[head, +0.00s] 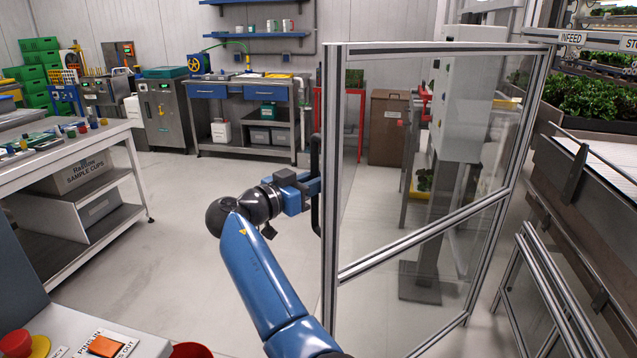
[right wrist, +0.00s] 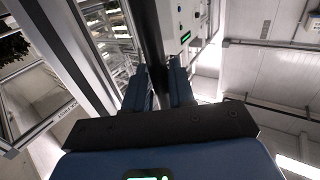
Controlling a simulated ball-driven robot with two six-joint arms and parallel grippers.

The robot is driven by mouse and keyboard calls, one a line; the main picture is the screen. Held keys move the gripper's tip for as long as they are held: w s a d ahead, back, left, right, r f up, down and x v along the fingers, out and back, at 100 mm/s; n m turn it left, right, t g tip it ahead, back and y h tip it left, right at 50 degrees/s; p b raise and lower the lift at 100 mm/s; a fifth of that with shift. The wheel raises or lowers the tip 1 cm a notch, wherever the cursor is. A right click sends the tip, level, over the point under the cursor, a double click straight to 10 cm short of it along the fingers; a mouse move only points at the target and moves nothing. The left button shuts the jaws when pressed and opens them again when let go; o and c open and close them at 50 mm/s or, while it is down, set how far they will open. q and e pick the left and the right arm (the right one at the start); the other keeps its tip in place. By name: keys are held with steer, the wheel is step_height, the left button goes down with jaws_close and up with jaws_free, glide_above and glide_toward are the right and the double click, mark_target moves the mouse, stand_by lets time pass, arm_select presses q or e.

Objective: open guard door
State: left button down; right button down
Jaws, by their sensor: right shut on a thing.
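My right gripper (head: 313,187) is shut on this handle, partly hidden by the door post. In the right wrist view, the two blue fingers (right wrist: 158,92) are on either side of the dark handle bar (right wrist: 149,45). My left gripper is not in view.
The infeed beam (head: 590,39) and a lower guard frame (head: 545,290) are at the right. A bench with sample cups (head: 60,150) is at the left, and a workbench (head: 250,90) is at the back. The floor left of the door is clear.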

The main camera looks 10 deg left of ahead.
steer(key=shift+f, duration=0.1)
steer(key=c, duration=1.1)
jaws_free()
steer(key=v, duration=0.7)
steer(key=shift+s, duration=0.2)
steer(key=shift+a, duration=0.1)
